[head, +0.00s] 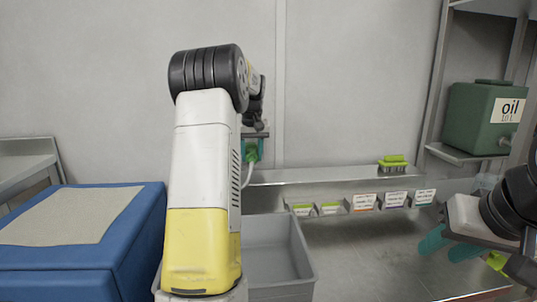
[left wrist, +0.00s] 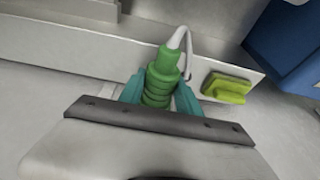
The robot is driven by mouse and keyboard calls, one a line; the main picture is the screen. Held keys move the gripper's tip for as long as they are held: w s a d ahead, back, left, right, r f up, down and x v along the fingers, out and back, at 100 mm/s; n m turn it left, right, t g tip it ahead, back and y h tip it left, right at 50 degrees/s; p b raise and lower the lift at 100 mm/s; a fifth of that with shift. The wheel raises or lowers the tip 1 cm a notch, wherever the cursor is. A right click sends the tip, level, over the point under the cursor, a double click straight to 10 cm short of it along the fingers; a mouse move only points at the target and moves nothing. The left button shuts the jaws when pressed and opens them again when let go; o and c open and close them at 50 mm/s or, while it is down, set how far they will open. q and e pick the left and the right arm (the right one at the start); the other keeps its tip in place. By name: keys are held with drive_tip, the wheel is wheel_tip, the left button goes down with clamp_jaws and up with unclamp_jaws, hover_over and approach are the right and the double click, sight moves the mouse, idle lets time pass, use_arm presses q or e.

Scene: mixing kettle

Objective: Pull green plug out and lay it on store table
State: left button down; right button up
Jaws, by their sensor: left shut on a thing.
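A green plug (head: 251,153) with a white cable shows beside my raised left arm in the head view. My left gripper (head: 253,147) is shut on it, partly hidden by its own arm. In the left wrist view the ribbed green plug (left wrist: 164,78) sits between the two teal fingers of my left gripper (left wrist: 160,95), and the cable leaves its far end. Whether it touches a socket is hidden. My right gripper (head: 449,247) is at the right in the head view, its teal fingers apart and empty. I cannot tell which surface is the store table.
A steel table (head: 25,160) stands at the far left, behind a blue box (head: 75,270). A grey bin (head: 283,262) is below my left arm. A steel ledge (head: 330,176) carries a lime-green brush (head: 393,163). A green oil can (head: 475,120) stands on a right shelf.

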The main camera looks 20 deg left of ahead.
sight(253, 160)
use_arm(q)
drive_tip(key=shift+s+d, duration=0.1)
drive_tip(key=shift+s+d, duration=0.35)
drive_tip(key=shift+s, duration=0.45)
drive_tip(key=shift+s+d, duration=0.4)
drive_tip(key=shift+s, duration=0.4)
drive_tip(key=shift+s+d, duration=0.35)
drive_tip(key=shift+s, duration=0.45)
